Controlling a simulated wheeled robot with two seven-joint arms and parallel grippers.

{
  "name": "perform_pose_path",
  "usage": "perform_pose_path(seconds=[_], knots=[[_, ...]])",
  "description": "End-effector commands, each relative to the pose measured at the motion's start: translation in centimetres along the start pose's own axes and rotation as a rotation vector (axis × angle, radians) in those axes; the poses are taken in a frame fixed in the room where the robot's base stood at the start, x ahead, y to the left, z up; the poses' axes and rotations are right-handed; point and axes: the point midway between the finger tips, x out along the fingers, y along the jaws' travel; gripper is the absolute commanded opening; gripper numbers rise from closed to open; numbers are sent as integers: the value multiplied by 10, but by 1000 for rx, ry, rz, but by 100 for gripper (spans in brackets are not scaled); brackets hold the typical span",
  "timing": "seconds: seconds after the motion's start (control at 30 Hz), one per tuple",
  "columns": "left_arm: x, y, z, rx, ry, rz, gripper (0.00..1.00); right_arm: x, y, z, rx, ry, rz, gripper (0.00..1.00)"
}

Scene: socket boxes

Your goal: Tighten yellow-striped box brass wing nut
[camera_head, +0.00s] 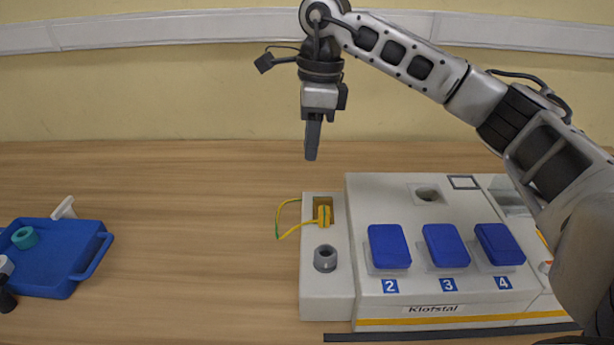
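The yellow-striped box (440,313) stands at the right of the table, with blue covers marked 2, 3 and 4 on its front. A smaller grey-white block (327,290) adjoins its left side. That block has a recess holding a yellow piece (324,215) with a yellow-green wire (284,228), and a grey ring-like fitting (325,258) in front. I cannot make out a brass wing nut for certain. My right gripper (312,150) points down above and behind the block, apart from it. Its fingers overlap in this view, so its opening is unclear.
A blue tray (92,268) with a teal ring (25,238) lies at the far left, a pale piece (64,208) at its back edge. A dark strip (450,333) runs along the box's front. The table between tray and block is clear.

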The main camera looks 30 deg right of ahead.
Motion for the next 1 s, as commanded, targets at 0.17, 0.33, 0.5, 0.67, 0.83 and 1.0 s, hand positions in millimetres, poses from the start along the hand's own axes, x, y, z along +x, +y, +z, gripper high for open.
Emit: perform_pose_path(seconds=[0.17, 0.33, 0.5, 0.67, 0.83, 1.0], knots=[[0, 0, 1, 0, -3, 1, 32, -22, -14, -28, 40, 97, -70, 19], [-3, 1, 4, -1, -14, 2, 32, -2, -16, -32, 41, 102, -69, 19], [-5, 1, 8, -1, -27, 1, 32, 33, -17, -35, 40, 101, -66, 19], [-8, 1, 4, 1, -23, 0, 32, 68, -20, -38, 40, 100, -66, 19], [-10, -1, 2, 2, -24, -4, 32, 101, -22, -41, 41, 99, -67, 19], [-10, -3, 4, 3, -32, -9, 32, 123, -24, -42, 40, 96, -69, 19]])
